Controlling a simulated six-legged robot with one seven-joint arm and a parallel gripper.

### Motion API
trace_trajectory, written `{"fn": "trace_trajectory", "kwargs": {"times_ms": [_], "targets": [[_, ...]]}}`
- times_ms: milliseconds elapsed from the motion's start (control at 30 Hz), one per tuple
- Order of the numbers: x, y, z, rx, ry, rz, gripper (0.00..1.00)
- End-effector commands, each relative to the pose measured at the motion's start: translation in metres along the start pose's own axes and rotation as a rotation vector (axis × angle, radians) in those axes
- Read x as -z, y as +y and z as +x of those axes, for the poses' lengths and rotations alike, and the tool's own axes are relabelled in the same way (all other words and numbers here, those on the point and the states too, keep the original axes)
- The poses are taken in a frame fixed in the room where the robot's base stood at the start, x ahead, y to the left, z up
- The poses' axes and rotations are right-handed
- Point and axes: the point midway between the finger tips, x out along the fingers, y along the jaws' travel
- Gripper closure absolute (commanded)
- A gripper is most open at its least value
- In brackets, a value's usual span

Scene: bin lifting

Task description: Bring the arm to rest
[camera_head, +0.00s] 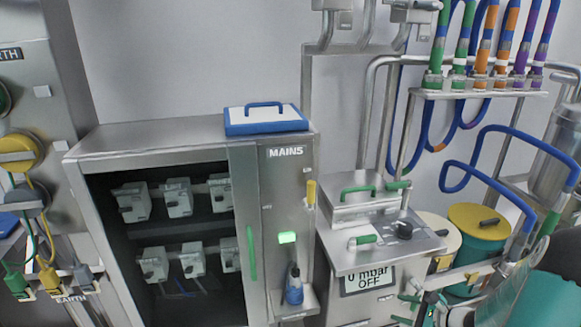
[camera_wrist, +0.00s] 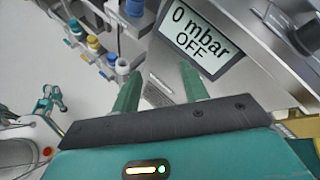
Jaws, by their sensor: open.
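My gripper (camera_wrist: 160,74) shows in the wrist view with its two green fingers apart and nothing between them. It points toward the front of a steel unit whose display panel (camera_wrist: 196,38) reads "0 mbar OFF". The gap between the fingers and the panel cannot be judged. In the head view the same display panel (camera_head: 369,279) is on the unit right of the cabinet. A dark and teal part of my arm fills the lower right corner there, and I cannot make out the fingers clearly.
Yellow-lidded (camera_head: 478,222) and cream-lidded (camera_head: 438,232) drums stand right of the unit. Coloured hoses (camera_head: 490,45) hang at upper right.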

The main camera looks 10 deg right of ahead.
Motion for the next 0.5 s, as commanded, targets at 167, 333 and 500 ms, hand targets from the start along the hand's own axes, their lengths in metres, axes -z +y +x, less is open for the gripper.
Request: {"fn": "trace_trajectory", "kwargs": {"times_ms": [167,333,500], "targets": [[-0.086,0.011,0.005,-0.201,-0.004,-0.290,0.56],[-0.154,0.031,0.002,-0.371,0.001,-0.560,0.56],[-0.212,0.056,-0.010,-0.517,0.018,-0.831,0.56]]}}
